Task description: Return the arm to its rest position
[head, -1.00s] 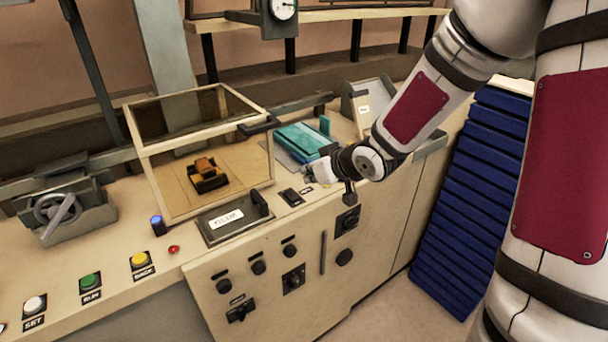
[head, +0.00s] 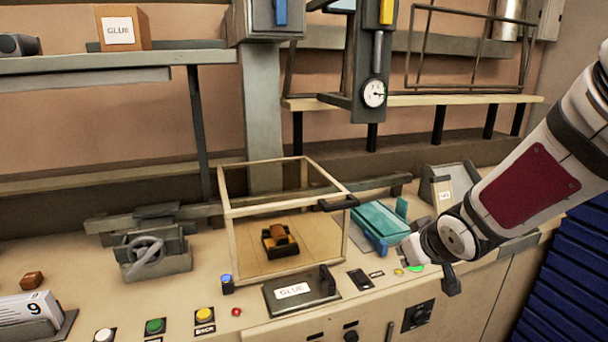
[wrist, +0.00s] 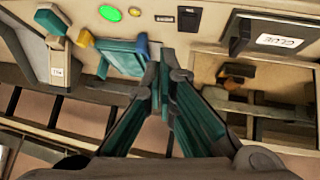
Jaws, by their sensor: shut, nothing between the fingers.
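My arm reaches in from the right in the head view, with its wrist above the front edge of the bench (head: 255,320). My gripper is shut and empty; in the wrist view its two fingers (wrist: 165,60) meet at the tips. In the head view the fingers are small and partly hidden by the wrist, near the right end of a teal block-like piece (head: 372,222). That piece also shows in the wrist view (wrist: 118,60), just left of the fingertips. I cannot tell whether they touch.
A glass-sided case (head: 234,245) holds a small dark and orange object (head: 280,241). A GLUE-labelled tray (head: 272,303) lies before it. A lit green button (head: 417,268) sits just below the wrist. A dial gauge (head: 374,93) hangs above. Blue slats (head: 570,270) stand at right.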

